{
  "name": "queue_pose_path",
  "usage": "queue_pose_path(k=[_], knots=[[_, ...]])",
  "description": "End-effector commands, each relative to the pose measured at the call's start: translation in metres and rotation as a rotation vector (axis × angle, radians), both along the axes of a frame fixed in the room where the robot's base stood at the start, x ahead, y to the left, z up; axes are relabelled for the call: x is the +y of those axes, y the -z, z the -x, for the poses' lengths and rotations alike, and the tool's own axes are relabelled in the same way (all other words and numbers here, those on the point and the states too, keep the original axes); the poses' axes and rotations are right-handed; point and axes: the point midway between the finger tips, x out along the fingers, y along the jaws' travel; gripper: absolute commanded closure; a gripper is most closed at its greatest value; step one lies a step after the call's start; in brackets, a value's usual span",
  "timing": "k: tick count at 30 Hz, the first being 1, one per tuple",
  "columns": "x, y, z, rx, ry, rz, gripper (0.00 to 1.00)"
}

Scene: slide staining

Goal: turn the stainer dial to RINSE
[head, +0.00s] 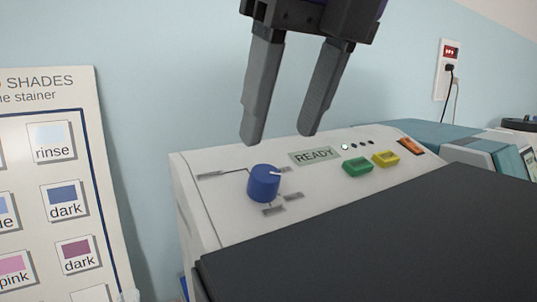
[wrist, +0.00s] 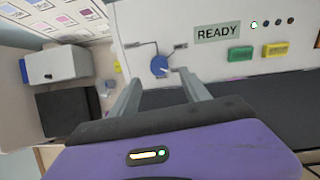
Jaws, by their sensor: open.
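The blue stainer dial (head: 264,184) sits at the left of the stainer's white panel (head: 219,214). Its white pointer mark aims to the right in the head view. Small labels with thin lines surround the dial, too small to read. My gripper (head: 280,138) is open and empty, with its fingers pointing down, above the dial in the head view. In the wrist view the dial (wrist: 160,66) shows beyond and between the fingertips (wrist: 161,76). I see no clear contact between fingers and dial.
A READY display (head: 314,155), a green button (head: 357,168), a yellow button (head: 386,158) and an orange switch (head: 411,146) lie right of the dial. A dark cover (head: 390,225) fills the front. A shade chart (head: 100,190) stands at left. A wall outlet (head: 449,70) is behind.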

Motion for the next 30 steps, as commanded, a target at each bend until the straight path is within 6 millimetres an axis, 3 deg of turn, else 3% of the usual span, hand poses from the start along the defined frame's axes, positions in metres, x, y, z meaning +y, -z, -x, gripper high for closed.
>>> queue_pose_path(k=[12,23,25,30], knots=[[0.015,0.054,-0.016,0.004,-0.006,-0.003,0.45],[0.017,0.061,-0.018,0.002,-0.005,-0.004,0.45],[0.017,0.061,-0.018,0.002,-0.005,-0.004,0.53],[0.017,0.061,-0.018,0.002,-0.005,-0.004,0.87]])
